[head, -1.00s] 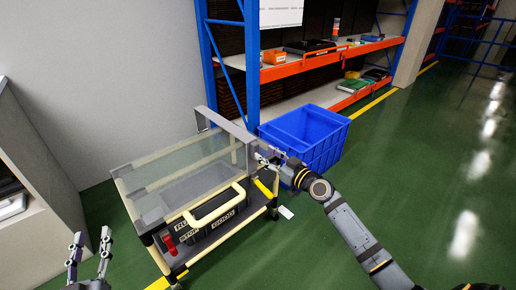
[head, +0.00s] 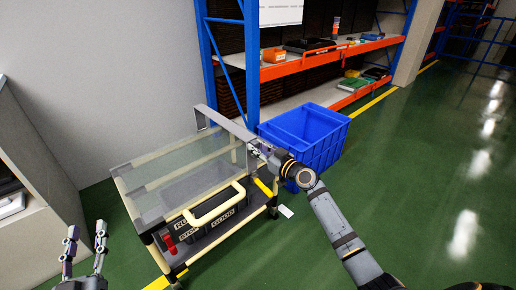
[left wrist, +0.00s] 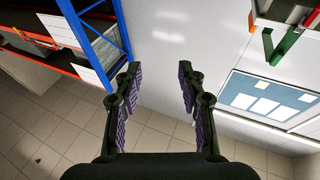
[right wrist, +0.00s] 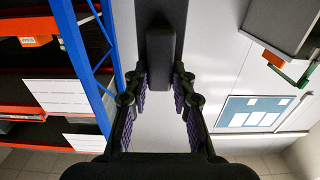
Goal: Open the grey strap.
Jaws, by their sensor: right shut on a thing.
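The grey strap (head: 228,123) is a flat grey band bent over the far end of the cart's clear top. Its near end hangs down at the cart's right side. My right gripper (head: 256,150) is at that hanging end. In the right wrist view the grey strap (right wrist: 160,55) runs down between the fingers of my right gripper (right wrist: 159,85), which is shut on it. My left gripper (head: 86,238) is at the lower left of the head view, away from the cart. The left wrist view shows the left gripper (left wrist: 159,78) open and empty.
The cart (head: 160,252) has pale rails and carries a dark box with a cream handle (head: 215,205). A blue crate (head: 318,135) stands right behind the cart. A blue and orange rack (head: 250,65) stands behind. Green floor (head: 400,180) is free at right.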

